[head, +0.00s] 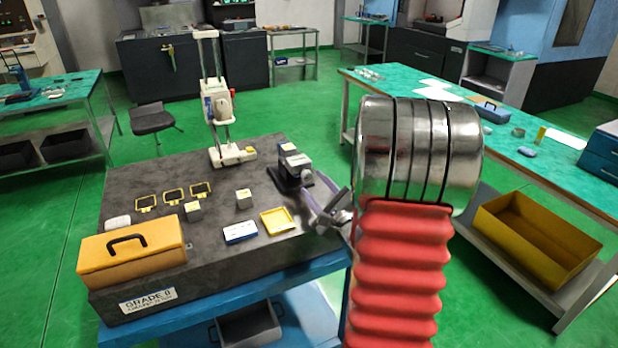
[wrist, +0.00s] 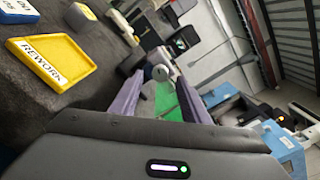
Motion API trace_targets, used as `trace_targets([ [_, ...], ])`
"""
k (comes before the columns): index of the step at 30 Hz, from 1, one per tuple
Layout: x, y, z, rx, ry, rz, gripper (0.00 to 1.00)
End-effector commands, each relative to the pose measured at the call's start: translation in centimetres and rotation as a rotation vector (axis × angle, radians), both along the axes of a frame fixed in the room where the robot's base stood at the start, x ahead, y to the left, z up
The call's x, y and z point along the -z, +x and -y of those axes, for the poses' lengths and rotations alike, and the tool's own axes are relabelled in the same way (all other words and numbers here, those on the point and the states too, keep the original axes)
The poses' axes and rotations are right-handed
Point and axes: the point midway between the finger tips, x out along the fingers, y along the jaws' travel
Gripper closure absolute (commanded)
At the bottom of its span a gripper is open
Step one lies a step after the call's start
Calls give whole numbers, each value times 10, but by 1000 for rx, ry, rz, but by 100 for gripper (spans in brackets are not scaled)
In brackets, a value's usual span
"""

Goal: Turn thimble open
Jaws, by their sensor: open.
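A small grey bench micrometer (head: 291,163) on a dark base stands near the right edge of the dark granite slab. Its thimble (head: 306,174) points toward my gripper in the head view. In the wrist view the thimble (wrist: 160,73) shows as a small round pale grey end, beyond and between my fingertips. My gripper (head: 312,196) has purple fingers and reaches in from the right, close to the thimble. In the wrist view my gripper (wrist: 158,88) is open, with a clear gap between its fingers. I cannot tell whether either finger touches the thimble.
The granite slab (head: 150,215) also holds a yellow tray (head: 277,220), a blue and white tray (head: 240,232), small grey blocks, yellow-framed pieces, an orange toolbox (head: 133,252) and a tall white height stand (head: 215,100). A green-topped bench (head: 440,100) stands to the right.

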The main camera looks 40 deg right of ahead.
Motion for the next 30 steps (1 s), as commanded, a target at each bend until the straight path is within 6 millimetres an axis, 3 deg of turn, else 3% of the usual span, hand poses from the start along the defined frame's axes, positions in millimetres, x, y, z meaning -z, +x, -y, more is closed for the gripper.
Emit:
trace_targets([
  [6,1,32,9,-1,0,-1,58],
  [12,0,48,14,0,0,0,58],
  [22,0,50,14,0,0,-1,59],
  [30,0,50,14,-1,0,-1,78],
])
